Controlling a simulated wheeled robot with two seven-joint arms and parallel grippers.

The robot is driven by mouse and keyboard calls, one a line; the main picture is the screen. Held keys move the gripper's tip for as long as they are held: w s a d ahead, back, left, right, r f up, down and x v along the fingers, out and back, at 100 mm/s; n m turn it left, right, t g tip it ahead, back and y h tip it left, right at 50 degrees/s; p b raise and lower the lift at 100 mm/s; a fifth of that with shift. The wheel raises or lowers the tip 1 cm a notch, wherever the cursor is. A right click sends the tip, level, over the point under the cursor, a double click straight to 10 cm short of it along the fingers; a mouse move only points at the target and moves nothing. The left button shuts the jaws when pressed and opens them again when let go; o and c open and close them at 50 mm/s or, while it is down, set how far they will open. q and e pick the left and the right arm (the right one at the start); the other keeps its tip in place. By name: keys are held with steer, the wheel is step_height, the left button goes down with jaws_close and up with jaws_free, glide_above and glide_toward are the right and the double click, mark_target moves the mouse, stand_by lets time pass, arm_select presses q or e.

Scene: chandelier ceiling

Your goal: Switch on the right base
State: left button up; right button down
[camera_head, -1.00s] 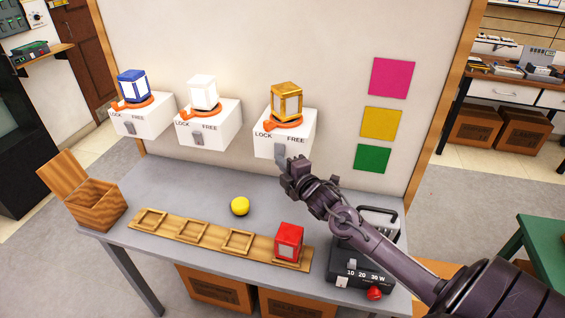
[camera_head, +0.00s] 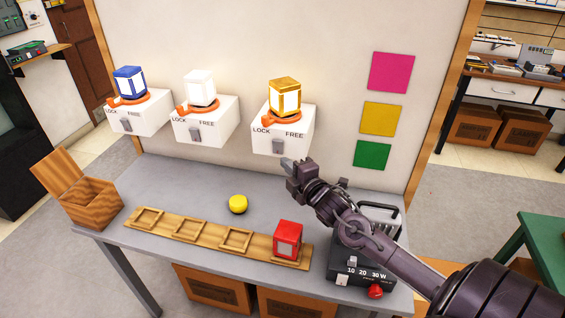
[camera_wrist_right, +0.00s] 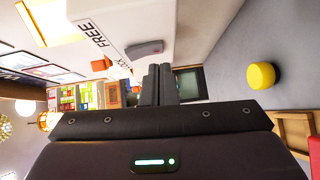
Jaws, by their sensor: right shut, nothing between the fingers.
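The right base (camera_head: 281,125) is a white wall box marked LOCK and FREE, with a grey switch (camera_head: 278,147) on its front. A gold lantern (camera_head: 285,98) sits in its orange ring, and its panes glow warm. In the right wrist view the base's labelled face (camera_wrist_right: 108,32) and grey switch (camera_wrist_right: 145,49) show close ahead. My right gripper (camera_head: 288,164) is shut and empty, just below the switch and apart from it. Its fingers (camera_wrist_right: 157,84) are together in the wrist view. My left gripper is not in view.
Bases with a white lantern (camera_head: 200,88) and a blue lantern (camera_head: 130,84) hang to the left. On the grey table (camera_head: 180,180) are a yellow cylinder (camera_head: 238,204), a wooden rack (camera_head: 190,231), a red lantern (camera_head: 288,239), an open wooden box (camera_head: 90,203) and a power unit (camera_head: 345,265).

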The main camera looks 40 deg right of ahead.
steer(key=s, duration=0.4)
steer(key=shift+s+a+r+b, duration=0.1)
steer(key=shift+s+a+b, duration=0.1)
steer(key=shift+b, duration=0.15)
